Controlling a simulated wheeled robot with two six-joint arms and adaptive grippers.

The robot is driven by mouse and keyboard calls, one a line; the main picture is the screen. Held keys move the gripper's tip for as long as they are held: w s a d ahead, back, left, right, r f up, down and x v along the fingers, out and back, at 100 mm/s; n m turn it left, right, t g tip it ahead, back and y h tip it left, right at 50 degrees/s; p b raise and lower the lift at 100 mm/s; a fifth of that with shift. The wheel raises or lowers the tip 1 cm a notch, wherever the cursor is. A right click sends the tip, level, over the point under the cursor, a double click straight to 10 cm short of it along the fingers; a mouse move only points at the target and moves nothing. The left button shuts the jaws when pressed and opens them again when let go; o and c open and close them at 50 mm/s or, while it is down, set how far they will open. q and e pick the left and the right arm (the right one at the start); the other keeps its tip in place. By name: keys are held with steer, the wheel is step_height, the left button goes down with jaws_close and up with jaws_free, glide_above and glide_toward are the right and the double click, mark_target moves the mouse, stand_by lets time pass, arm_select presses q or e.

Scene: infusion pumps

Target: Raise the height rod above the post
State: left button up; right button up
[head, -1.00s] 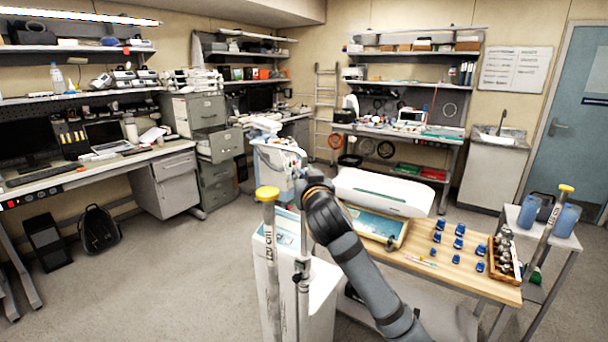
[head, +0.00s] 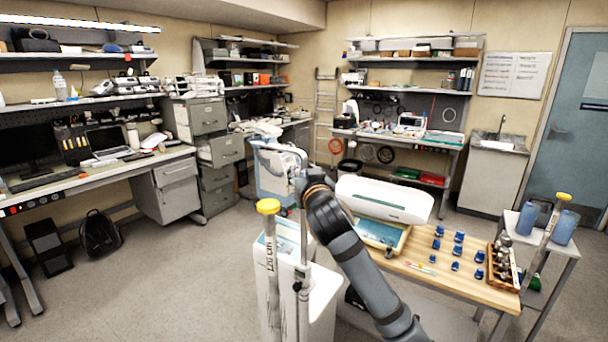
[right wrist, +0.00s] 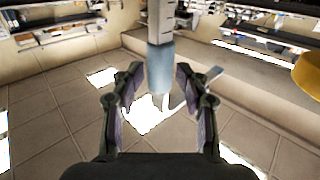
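A thin grey metal rod (head: 304,225) stands upright on the white pump stand (head: 318,300), with a thicker grey post (head: 303,292) around its lower part. A curved bar shows near its top, but I cannot tell if it belongs to the rod. My right gripper (head: 301,184) is beside the rod's upper part. In the right wrist view, a grey rod with a bluish sleeve (right wrist: 160,68) lies between the fingertips of the right gripper (right wrist: 159,82). Gaps show on both sides, so the fingers look open. My left gripper is not in view.
A yellow-capped pole (head: 270,245) marked in cm stands just left of the rod. A wooden-topped table (head: 450,285) with blue caps and a white device (head: 385,198) is at the right. Open floor (head: 160,265) lies to the left.

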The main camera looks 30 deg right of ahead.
steer(key=shift+w+d+f, duration=0.1)
steer(key=shift+w+f, duration=0.1)
steer(key=v, duration=0.7)
steer(key=shift+s, duration=0.25)
